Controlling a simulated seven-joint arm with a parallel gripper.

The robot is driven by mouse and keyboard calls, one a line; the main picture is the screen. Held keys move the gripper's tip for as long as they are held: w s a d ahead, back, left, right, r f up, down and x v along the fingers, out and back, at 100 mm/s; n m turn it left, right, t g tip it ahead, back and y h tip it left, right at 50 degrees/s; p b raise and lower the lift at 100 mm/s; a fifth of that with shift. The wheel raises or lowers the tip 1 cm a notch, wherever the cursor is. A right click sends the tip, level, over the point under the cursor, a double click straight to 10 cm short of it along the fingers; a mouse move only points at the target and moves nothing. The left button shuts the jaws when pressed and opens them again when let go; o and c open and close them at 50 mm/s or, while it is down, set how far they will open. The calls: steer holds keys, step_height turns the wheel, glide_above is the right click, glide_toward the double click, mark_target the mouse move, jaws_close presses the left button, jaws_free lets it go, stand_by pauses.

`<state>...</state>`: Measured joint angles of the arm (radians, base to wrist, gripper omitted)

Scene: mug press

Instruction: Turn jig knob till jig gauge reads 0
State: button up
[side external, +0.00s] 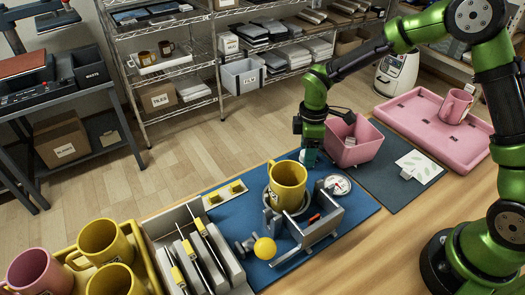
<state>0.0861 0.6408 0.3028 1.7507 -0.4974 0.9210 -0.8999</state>
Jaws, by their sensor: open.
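The metal jig (322,214) stands on a blue mat (357,220) and has a yellow mug (287,183) seated in it. A round white gauge (337,185) sits at the jig's back right; its reading is too small to make out. My gripper (310,160) points down behind the mug, left of the gauge, apart from the ball and handle. It is open, with its fingertips hard to see.
A pink bin (354,143) stands close to the right of my gripper. A rack with several upright plates (195,262) and a yellow crate of mugs (151,268) are at front left. A pink tray (424,122) holds a pink mug (455,106) at back right.

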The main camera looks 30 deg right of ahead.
step_height(320, 180, up, 17)
steer(key=shift+f, duration=0.15)
stand_by(0.5)
steer(key=s+d+r+m+t+y, duration=0.1)
steer(key=s+r+m+t, duration=0.2)
steer(key=s+m, duration=0.4)
steer(key=s+d+r+m+t+y, duration=0.1)
steer(key=s+d+r+m+t, duration=0.1)
steer(key=s+m, duration=0.6)
steer(key=s+r+t, duration=0.1)
steer(key=s+t, duration=0.1)
steer(key=s, duration=0.3)
steer(key=shift+w, duration=0.1)
